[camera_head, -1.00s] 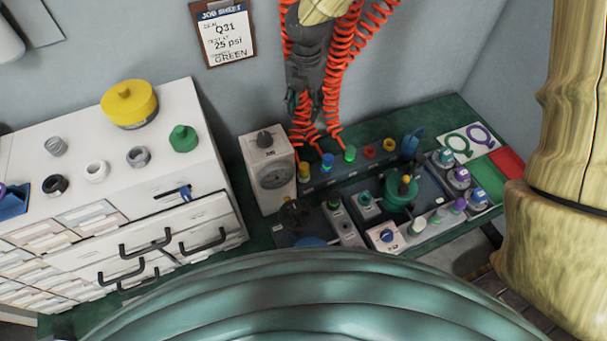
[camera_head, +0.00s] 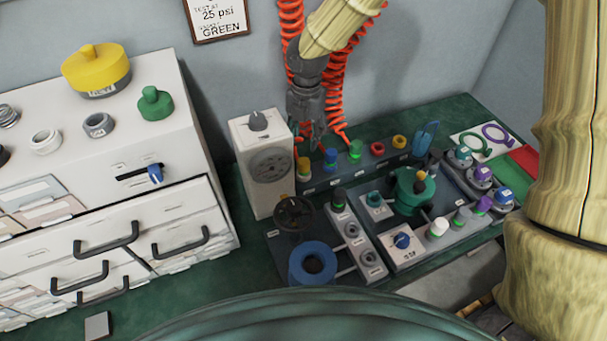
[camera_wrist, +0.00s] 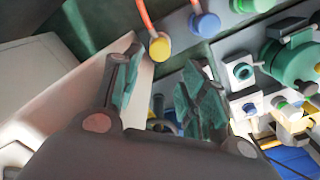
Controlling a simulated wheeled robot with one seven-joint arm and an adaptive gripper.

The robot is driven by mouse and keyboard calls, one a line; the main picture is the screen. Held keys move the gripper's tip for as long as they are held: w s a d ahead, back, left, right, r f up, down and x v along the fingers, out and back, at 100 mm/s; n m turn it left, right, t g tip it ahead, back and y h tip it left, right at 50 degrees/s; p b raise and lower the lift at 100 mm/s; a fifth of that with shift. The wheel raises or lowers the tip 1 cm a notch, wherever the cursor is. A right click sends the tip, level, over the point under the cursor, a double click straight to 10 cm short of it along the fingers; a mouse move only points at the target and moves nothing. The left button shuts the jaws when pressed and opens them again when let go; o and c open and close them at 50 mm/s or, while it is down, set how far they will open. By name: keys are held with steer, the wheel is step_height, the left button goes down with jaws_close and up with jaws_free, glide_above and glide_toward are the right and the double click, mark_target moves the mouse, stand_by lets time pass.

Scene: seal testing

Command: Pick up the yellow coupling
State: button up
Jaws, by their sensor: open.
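The yellow coupling (camera_head: 304,163) stands at the left end of a row of coloured couplings, with a red hose running to it. In the wrist view the yellow coupling (camera_wrist: 160,48) shows its round end just beyond and between my fingertips. My gripper (camera_head: 314,135) is above the row, close to the yellow and blue couplings. In the wrist view my gripper (camera_wrist: 163,75) has its two fingers spread apart with nothing between the pads. I cannot tell the exact gap to the coupling.
A blue coupling (camera_head: 331,156) and a green coupling (camera_head: 355,148) stand right of it. The white gauge box (camera_head: 264,165) is close on its left. Coiled red hoses (camera_head: 338,90) hang behind my gripper. A test fixture (camera_head: 412,192) stands in front on the right.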

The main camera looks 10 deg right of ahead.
mark_target(304, 161)
steer(key=shift+a+f+b, duration=0.1)
steer(key=shift+f+b, duration=0.2)
steer(key=shift+f, duration=5.4)
steer(key=c, duration=0.9)
